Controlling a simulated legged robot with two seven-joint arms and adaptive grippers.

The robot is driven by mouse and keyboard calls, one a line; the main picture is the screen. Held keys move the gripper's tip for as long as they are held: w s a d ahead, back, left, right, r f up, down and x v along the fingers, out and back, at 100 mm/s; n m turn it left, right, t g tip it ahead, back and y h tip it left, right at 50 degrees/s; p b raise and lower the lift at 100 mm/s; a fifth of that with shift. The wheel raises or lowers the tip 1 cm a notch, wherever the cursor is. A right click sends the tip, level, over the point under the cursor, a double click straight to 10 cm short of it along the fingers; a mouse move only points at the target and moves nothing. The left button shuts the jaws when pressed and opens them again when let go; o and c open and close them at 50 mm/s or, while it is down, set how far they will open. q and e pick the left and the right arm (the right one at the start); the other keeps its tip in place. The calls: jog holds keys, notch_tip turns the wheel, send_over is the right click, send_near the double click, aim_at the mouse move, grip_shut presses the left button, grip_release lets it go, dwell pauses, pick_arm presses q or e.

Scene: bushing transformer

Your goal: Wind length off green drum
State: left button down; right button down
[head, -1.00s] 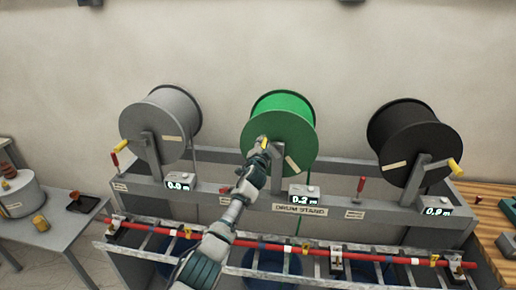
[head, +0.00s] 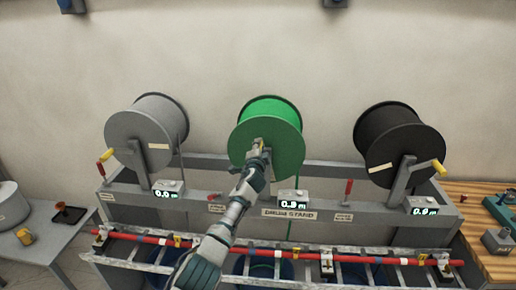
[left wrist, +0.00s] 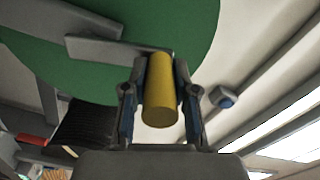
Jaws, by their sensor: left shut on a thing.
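The green drum (head: 268,137) sits in the middle of the drum stand (head: 325,215), between a grey drum and a black drum. My left gripper (head: 259,147) is at the drum's face, shut on its yellow crank handle, which stands between the two fingers in the left wrist view (left wrist: 160,92). The green drum's counter (head: 294,204) seems to read 0.9 m. The gripper and forearm hide the crank arm in the head view. My right gripper is not in view.
The grey drum (head: 140,138) stands left and the black drum (head: 400,145) right, each with a yellow handle. Red levers (head: 348,190) stand on the stand's beam. A ladder-like rack with a red bar (head: 210,245) runs in front. Tables stand at both sides.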

pick_arm(q)
jog(key=c, duration=1)
grip_release()
jog(key=shift+d, duration=0.15)
jog(key=shift+o, duration=0.5)
jog(key=shift+d, duration=0.2)
jog(key=s, duration=1.1)
jog(key=shift+s+a+f, duration=0.15)
jog(key=shift+s, duration=0.2)
